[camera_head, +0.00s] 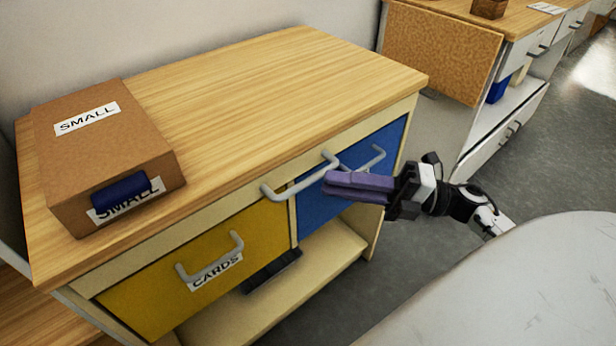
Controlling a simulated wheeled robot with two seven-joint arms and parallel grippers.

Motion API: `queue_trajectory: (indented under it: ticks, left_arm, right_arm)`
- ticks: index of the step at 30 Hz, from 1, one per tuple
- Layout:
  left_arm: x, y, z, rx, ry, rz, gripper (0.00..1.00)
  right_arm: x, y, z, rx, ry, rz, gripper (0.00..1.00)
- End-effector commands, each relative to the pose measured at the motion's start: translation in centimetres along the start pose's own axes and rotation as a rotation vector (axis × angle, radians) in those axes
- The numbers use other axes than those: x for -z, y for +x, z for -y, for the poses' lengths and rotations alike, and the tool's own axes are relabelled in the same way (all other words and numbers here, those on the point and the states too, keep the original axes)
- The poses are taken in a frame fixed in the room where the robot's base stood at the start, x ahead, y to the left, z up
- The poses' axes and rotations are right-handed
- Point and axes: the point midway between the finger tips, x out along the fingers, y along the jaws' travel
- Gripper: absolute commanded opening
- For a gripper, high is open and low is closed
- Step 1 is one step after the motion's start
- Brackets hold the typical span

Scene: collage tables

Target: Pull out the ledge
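The ledge (240,212) is a cream strip right under the wooden top of the near cabinet. It looks flush with the cabinet front. Its grey bar handle (300,179) stands out from the strip near the middle. My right gripper (328,182) comes in from the right in front of the blue drawer. Its two long purple fingers lie one above the other with no clear gap. The fingertips are close to the handle's right end and look just below it; contact cannot be told. Nothing shows held. My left gripper is not in view.
A yellow drawer (150,295) labelled CARDS and a blue drawer (322,200) have their own grey handles. A cardboard box (100,150) marked SMALL stands on the left of the top. Another cabinet (440,50) stands behind right. Grey floor (345,300) is clear in front.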

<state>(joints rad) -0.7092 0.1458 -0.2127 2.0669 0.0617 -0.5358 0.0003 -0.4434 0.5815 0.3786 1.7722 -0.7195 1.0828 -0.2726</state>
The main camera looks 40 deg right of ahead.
Motion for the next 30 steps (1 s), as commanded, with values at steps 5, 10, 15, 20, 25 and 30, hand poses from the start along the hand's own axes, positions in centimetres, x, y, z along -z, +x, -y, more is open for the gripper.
queue_trajectory:
  ticks: [5, 10, 15, 20, 25, 30]
  left_arm:
    - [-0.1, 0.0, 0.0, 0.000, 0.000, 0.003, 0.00]
    - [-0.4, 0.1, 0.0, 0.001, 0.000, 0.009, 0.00]
    - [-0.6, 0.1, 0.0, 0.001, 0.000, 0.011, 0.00]
    - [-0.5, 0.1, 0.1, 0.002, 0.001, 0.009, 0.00]
    - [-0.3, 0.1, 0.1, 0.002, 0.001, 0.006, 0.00]
    - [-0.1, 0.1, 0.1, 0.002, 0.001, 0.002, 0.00]
  right_arm:
    - [0.0, 3.3, -0.2, -0.004, -0.001, -0.001, 0.18]
    - [0.0, 5.2, -0.1, -0.003, 0.000, 0.001, 0.18]
    - [0.0, 5.8, 0.0, -0.001, 0.001, 0.001, 0.18]
    - [0.0, 5.8, 0.0, -0.001, 0.001, 0.001, 0.18]
    - [0.0, 5.7, 0.0, -0.001, 0.002, 0.001, 0.00]
    - [0.0, 5.7, 0.0, -0.001, 0.002, 0.001, 0.00]
